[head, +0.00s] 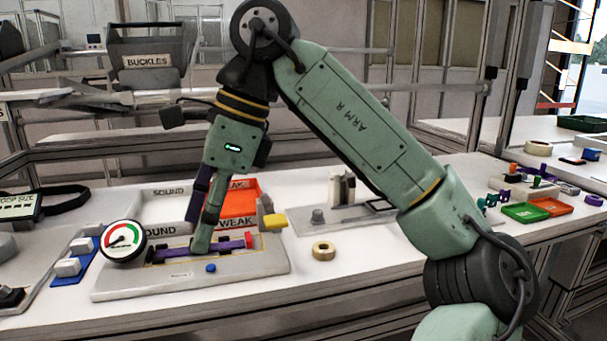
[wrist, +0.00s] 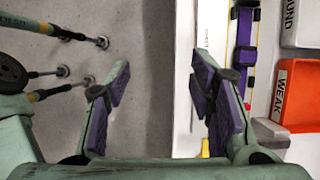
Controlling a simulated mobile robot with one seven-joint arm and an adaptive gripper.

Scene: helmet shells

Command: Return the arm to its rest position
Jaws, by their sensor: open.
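My arm (head: 352,118) is raised and bent, with its gripper (head: 200,228) pointing down in front of the grey test fixture (head: 130,283) in the head view. In the wrist view my gripper (wrist: 161,68) is open, its two purple-padded fingers wide apart with nothing between them. Below the gap are the grey floor and the white table's front edge. A purple strap piece (wrist: 243,42) lies in the fixture, right of the fingers; it also shows in the head view (head: 170,254), partly hidden behind my gripper.
A round dial gauge (head: 123,241) stands at the fixture's left. The orange WEAK tray (head: 240,192) and white SOUND tray (head: 160,208) are behind it. A tape roll (head: 323,250) lies to its right. Green and orange trays (head: 525,212) sit farther right. The table front by the roll is clear.

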